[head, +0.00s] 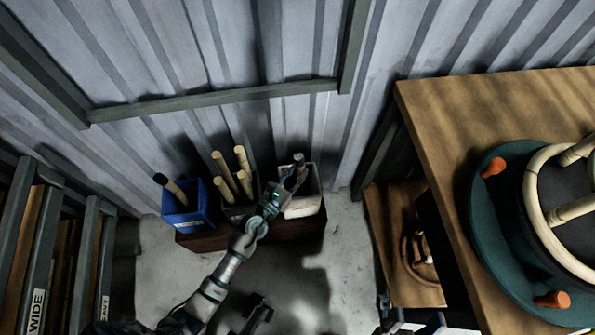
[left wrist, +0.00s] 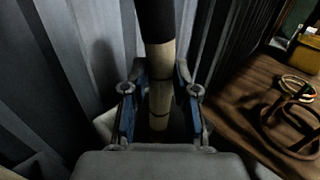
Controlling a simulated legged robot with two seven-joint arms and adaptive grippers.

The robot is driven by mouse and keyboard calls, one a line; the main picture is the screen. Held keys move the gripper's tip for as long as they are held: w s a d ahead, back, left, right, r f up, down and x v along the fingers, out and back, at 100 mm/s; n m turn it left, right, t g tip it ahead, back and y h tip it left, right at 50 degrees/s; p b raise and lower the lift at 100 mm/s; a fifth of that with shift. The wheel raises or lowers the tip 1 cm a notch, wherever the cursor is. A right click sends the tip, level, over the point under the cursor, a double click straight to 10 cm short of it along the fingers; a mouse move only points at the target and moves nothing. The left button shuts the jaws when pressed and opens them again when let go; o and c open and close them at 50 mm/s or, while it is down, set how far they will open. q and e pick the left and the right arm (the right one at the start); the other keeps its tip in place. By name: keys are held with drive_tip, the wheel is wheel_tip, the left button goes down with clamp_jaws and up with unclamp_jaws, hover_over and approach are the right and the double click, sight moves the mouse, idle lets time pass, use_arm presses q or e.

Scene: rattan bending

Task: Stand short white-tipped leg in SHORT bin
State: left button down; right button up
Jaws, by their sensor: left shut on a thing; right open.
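My left gripper (head: 288,186) is at the mouth of the white bin (head: 304,206), the rightmost of three bins by the wall. It is shut on a leg (head: 299,160), whose dark upper end shows above the bin. In the left wrist view the leg (left wrist: 161,75) is pale with dark rings and a black upper part, roughly upright between the blue pads of the gripper (left wrist: 160,105). Its lower end points down into the bin; whether it touches the bottom is hidden. No white tip or bin label is readable. My right gripper (head: 412,317) is open, partly visible at the bottom edge.
A middle bin (head: 238,211) holds several pale poles. A blue bin (head: 186,221) holds one dark-tipped pole. The bins stand on a brown base against the corrugated wall. A wooden table (head: 460,110) with a round teal fixture (head: 480,225) is at right; labelled shelving is at left.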

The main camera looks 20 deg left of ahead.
use_arm(q)
drive_tip(key=c, duration=0.8)
unclamp_jaws()
drive_tip(key=shift+s+f, duration=0.1)
drive_tip(key=shift+s, duration=0.15)
drive_tip(key=s+a, duration=0.2)
drive_tip(key=s, duration=0.9)
drive_tip(key=shift+s+a, duration=0.15)
